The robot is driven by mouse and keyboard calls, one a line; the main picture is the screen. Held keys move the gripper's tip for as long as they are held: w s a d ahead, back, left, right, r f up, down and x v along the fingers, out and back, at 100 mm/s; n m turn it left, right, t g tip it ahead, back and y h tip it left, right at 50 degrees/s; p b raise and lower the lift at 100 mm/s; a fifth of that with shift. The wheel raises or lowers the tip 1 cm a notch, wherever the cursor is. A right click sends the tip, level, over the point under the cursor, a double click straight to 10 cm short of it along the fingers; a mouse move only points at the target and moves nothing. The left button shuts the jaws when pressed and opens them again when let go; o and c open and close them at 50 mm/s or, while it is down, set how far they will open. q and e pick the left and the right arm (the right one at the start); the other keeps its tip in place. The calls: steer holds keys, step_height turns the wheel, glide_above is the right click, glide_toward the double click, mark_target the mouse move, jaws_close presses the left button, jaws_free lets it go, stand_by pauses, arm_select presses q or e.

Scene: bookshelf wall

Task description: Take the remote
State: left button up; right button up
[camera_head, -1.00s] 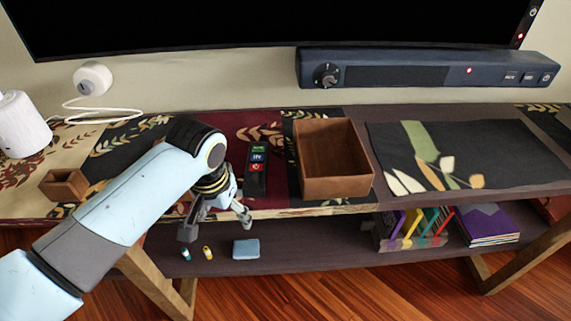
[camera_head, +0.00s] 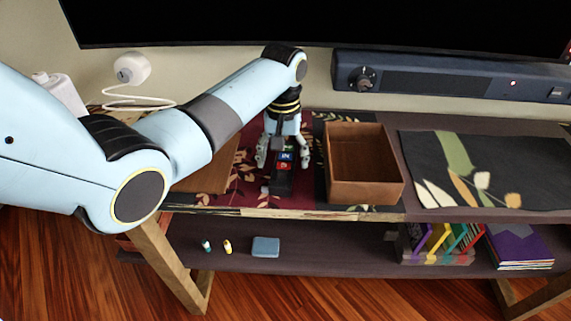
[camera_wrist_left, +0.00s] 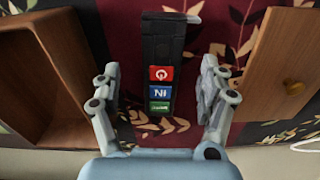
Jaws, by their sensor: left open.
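The remote (camera_head: 284,178) is a dark slim bar with red, blue and green buttons, lying on the dark red patterned cloth on the upper shelf. It also shows in the left wrist view (camera_wrist_left: 161,60), upright in the picture. My left gripper (camera_head: 281,164) is above the remote, pointing down, its fingers on either side of it. In the left wrist view the gripper (camera_wrist_left: 160,90) is open, with a gap between each finger and the remote. The gripper partly hides the remote's far end in the head view. My right gripper is not in view.
An open brown wooden box (camera_head: 364,192) stands just right of the remote. A wooden box with a small knob (camera_wrist_left: 275,75) is on its other side, partly behind my arm in the head view. A soundbar (camera_head: 440,75) is mounted on the wall behind.

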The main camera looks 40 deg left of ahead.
mark_target(282, 172)
arm_select(q)
steer(key=f, duration=0.2)
steer(key=f+b, duration=0.1)
steer(key=f, duration=0.2)
steer(key=shift+w+a+f, duration=0.1)
steer(key=shift+a+f, duration=0.1)
steer(key=shift+f, duration=0.15)
steer(key=c, duration=1.4)
steer(key=shift+r, duration=0.15)
